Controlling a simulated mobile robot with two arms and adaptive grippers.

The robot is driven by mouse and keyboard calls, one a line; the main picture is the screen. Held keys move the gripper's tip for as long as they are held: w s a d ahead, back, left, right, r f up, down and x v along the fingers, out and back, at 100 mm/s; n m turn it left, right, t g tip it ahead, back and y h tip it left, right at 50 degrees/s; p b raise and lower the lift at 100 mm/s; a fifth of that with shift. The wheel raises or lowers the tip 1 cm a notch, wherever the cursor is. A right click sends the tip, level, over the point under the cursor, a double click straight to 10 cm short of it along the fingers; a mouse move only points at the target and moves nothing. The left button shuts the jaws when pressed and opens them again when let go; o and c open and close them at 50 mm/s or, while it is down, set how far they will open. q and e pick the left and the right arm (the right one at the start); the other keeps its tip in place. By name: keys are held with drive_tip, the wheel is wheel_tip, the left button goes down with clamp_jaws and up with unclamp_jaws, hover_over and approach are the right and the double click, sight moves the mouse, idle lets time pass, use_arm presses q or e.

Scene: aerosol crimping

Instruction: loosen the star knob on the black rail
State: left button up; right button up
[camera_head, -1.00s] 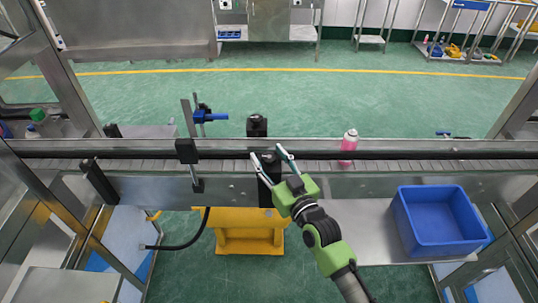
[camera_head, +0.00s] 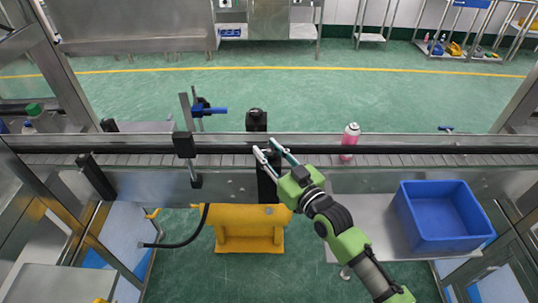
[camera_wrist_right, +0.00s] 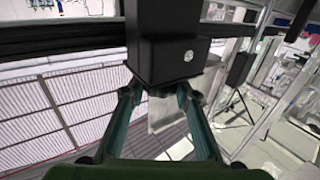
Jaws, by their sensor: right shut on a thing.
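The black rail (camera_head: 400,149) runs across the scene along the conveyor. My right gripper (camera_head: 266,148) is at a black block (camera_head: 267,186) on the near side of the rail. In the right wrist view, its fingers (camera_wrist_right: 160,92) close from both sides at the lower end of the black block (camera_wrist_right: 165,50). The star knob is mostly hidden between the fingertips and cannot be made out clearly; the gripper is shut on it. My left gripper is not in view.
A pink spray can (camera_head: 350,141) stands on the conveyor to the right. A blue bin (camera_head: 480,240) sits on the near right table. A clamp stand with a blue handle (camera_head: 210,110) is left of the gripper. A yellow base (camera_head: 250,240) stands below.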

drive_tip(key=shift+r, duration=0.1)
drive_tip(key=o, duration=1.1)
drive_tip(key=v, duration=1.2)
